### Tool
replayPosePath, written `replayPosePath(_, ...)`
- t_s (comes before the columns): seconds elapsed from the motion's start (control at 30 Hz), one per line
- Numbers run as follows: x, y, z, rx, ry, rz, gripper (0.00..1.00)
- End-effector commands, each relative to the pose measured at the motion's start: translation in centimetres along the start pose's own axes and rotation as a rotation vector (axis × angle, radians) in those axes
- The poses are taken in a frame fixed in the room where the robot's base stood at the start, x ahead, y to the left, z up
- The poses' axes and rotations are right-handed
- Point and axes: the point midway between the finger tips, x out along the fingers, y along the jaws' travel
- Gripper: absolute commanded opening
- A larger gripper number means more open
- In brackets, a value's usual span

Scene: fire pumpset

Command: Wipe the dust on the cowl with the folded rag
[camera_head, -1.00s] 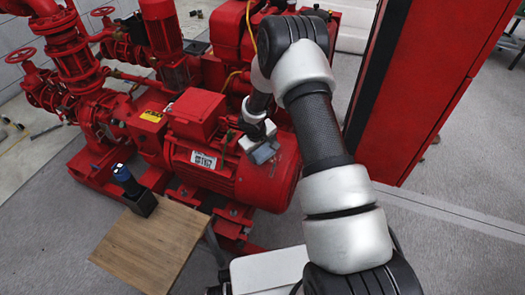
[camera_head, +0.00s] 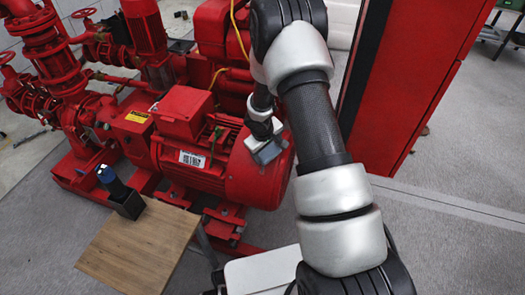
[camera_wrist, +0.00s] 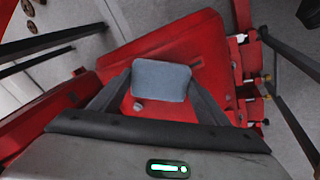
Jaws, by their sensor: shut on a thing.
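The red motor's rounded right end, the cowl (camera_head: 262,187), faces the front right in the head view. My gripper (camera_head: 264,145) is over the upper part of this end, shut on the folded rag (camera_head: 268,153), a small blue-grey pad. In the wrist view the rag (camera_wrist: 161,80) sits between the two dark fingers, over the red surface (camera_wrist: 150,50). I cannot tell whether the rag touches the cowl. A small grey spot shows on the red beside the rag in the wrist view; I cannot tell whether it is dust.
A wooden table (camera_head: 140,245) stands at the front left, with a dark holder (camera_head: 127,205) and a blue-topped bottle-like item (camera_head: 107,176). A tall red cabinet (camera_head: 415,80) stands right of my arm. Red pipes and valves fill the left. Grey floor is open at right.

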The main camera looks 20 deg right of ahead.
Motion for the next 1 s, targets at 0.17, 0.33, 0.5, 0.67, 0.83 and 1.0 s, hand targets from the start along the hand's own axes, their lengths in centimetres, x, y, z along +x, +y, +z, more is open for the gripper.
replayPosePath(0.17,0.2,0.7,1.3,0.001,-0.001,0.0,0.52)
replayPosePath(0.33,-0.1,0.8,1.4,0.0,0.0,0.0,0.52)
replayPosePath(0.5,0.0,0.5,0.8,0.001,0.0,0.0,0.52)
replayPosePath(0.67,0.1,-0.3,-0.4,0.0,0.002,-0.001,0.52)
replayPosePath(0.83,0.2,-1.1,-1.6,0.0,0.002,-0.001,0.52)
replayPosePath(1.0,0.3,-1.4,-2.0,-0.002,0.001,-0.002,0.52)
